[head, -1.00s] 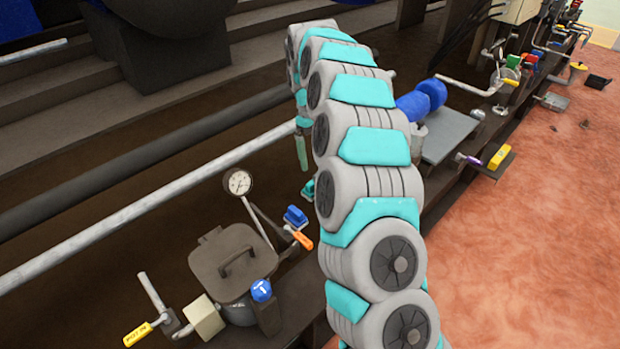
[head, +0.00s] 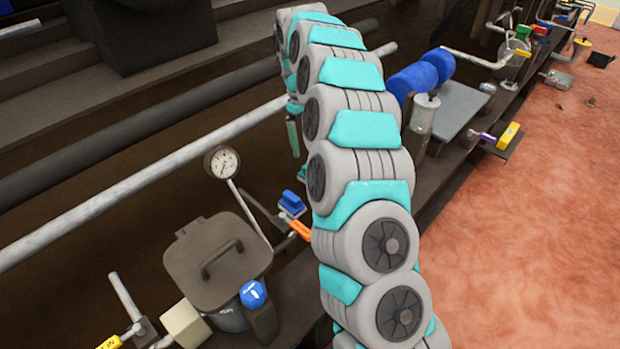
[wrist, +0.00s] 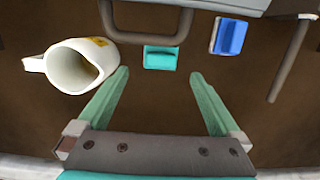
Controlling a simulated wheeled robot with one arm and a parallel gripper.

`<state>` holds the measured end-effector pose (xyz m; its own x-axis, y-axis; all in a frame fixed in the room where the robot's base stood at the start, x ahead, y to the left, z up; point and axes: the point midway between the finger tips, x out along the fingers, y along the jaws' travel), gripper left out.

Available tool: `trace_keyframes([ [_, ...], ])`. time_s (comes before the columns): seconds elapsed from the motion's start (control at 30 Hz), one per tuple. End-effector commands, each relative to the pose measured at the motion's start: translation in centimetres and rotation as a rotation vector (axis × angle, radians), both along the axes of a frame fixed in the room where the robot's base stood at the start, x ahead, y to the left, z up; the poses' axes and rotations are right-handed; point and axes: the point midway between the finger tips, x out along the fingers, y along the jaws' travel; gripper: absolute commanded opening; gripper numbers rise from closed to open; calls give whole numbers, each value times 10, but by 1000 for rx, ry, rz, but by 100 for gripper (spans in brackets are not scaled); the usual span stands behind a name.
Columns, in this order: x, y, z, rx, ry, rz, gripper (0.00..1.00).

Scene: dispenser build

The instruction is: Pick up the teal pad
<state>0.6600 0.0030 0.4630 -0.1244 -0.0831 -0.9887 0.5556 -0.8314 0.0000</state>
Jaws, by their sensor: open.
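The teal pad (wrist: 160,58) lies on the brown surface in the wrist view, ahead of my gripper and roughly centred between its fingers. My gripper (wrist: 158,85) is open and empty, with its two green fingers wide apart. The pad is beyond the fingertips, not between them. In the head view, a small teal piece (head: 303,172) shows beside my arm, mostly hidden by it. One green finger of my gripper (head: 293,138) also shows there, pointing down.
A white mug (wrist: 82,65) lies left of the pad, close to the left fingertip. A blue pad (wrist: 230,37) is to the right, by a grey edge. A dark handle (wrist: 147,38) arches just behind the teal pad. A lidded pot (head: 218,262) and gauge (head: 222,162) stand at the lower left.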

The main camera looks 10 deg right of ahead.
Motion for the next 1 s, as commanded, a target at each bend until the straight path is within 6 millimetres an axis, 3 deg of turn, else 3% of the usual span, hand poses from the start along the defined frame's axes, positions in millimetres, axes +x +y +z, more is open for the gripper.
trace_keyframes([
  [0.53,-5,-2,-43,0,1,1,100],
  [0.8,-11,-4,-81,0,5,1,100],
  [1.0,-10,-4,-85,0,0,0,100],
])
